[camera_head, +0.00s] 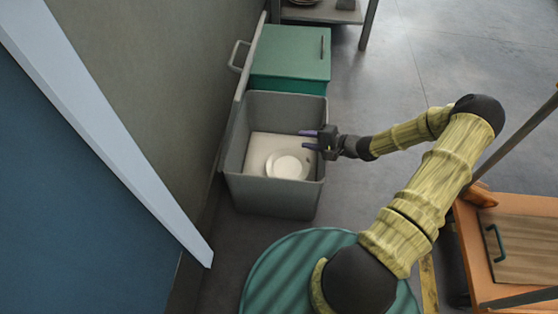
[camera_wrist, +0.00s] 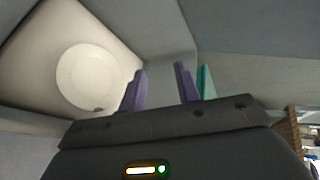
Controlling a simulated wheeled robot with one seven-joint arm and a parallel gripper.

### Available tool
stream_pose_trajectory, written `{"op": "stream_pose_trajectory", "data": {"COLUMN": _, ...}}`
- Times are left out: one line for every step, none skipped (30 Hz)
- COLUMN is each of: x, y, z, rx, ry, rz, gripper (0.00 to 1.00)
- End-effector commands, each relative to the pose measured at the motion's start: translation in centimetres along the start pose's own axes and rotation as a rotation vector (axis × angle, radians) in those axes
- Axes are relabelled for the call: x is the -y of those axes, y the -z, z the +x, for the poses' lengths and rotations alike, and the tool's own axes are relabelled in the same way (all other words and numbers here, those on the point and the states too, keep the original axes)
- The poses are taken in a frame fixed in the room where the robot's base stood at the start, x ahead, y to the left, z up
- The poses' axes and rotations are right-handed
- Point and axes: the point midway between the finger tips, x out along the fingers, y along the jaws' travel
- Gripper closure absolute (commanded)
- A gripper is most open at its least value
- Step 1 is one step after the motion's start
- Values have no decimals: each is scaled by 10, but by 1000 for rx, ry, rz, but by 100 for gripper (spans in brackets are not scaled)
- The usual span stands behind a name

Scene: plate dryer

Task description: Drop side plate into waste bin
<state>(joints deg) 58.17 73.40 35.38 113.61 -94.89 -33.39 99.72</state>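A white side plate (camera_head: 287,165) lies inside the grey waste bin (camera_head: 272,197), on the pale bin floor. The plate also shows in the wrist view (camera_wrist: 90,77), apart from my fingers, inside the bin (camera_wrist: 215,25). My gripper (camera_head: 306,139) is over the right part of the bin, above the plate and to its upper right in the head view. Its two purple fingers are spread apart with nothing between them, as the wrist view (camera_wrist: 160,85) shows.
A green lidded bin (camera_head: 290,55) stands just behind the grey bin. A wall (camera_head: 165,70) runs along the left. An orange wooden table (camera_head: 510,240) stands at the lower right. Open floor (camera_head: 420,60) lies at the upper right.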

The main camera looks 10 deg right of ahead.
Motion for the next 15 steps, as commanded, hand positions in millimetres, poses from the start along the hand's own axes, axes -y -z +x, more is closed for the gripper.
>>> {"op": "stream_pose_trajectory", "data": {"x": 4, "y": 0, "z": -12, "rx": -2, "ry": -3, "rz": -2, "gripper": 67}}
{"op": "stream_pose_trajectory", "data": {"x": 5, "y": 0, "z": -17, "rx": -2, "ry": -2, "rz": -2, "gripper": 67}}
{"op": "stream_pose_trajectory", "data": {"x": 5, "y": 0, "z": -25, "rx": -2, "ry": -3, "rz": -1, "gripper": 67}}
{"op": "stream_pose_trajectory", "data": {"x": 5, "y": 0, "z": -31, "rx": -2, "ry": -2, "rz": -1, "gripper": 67}}
{"op": "stream_pose_trajectory", "data": {"x": 5, "y": 0, "z": -37, "rx": -2, "ry": -2, "rz": 0, "gripper": 67}}
{"op": "stream_pose_trajectory", "data": {"x": 5, "y": -1, "z": -45, "rx": -2, "ry": -2, "rz": 0, "gripper": 67}}
{"op": "stream_pose_trajectory", "data": {"x": 5, "y": 0, "z": -51, "rx": -2, "ry": -3, "rz": -2, "gripper": 67}}
{"op": "stream_pose_trajectory", "data": {"x": 5, "y": 0, "z": -57, "rx": -2, "ry": -2, "rz": -1, "gripper": 67}}
{"op": "stream_pose_trajectory", "data": {"x": 5, "y": 0, "z": -65, "rx": -1, "ry": -2, "rz": -1, "gripper": 67}}
{"op": "stream_pose_trajectory", "data": {"x": 5, "y": -1, "z": -71, "rx": -1, "ry": -2, "rz": -1, "gripper": 67}}
{"op": "stream_pose_trajectory", "data": {"x": 5, "y": -1, "z": -77, "rx": -1, "ry": -2, "rz": 0, "gripper": 67}}
{"op": "stream_pose_trajectory", "data": {"x": 5, "y": 0, "z": -85, "rx": -1, "ry": -1, "rz": 0, "gripper": 67}}
{"op": "stream_pose_trajectory", "data": {"x": 5, "y": 0, "z": -91, "rx": -1, "ry": -2, "rz": -1, "gripper": 67}}
{"op": "stream_pose_trajectory", "data": {"x": 5, "y": 0, "z": -97, "rx": -2, "ry": -1, "rz": -1, "gripper": 67}}
{"op": "stream_pose_trajectory", "data": {"x": 5, "y": 0, "z": -105, "rx": -2, "ry": -2, "rz": -1, "gripper": 67}}
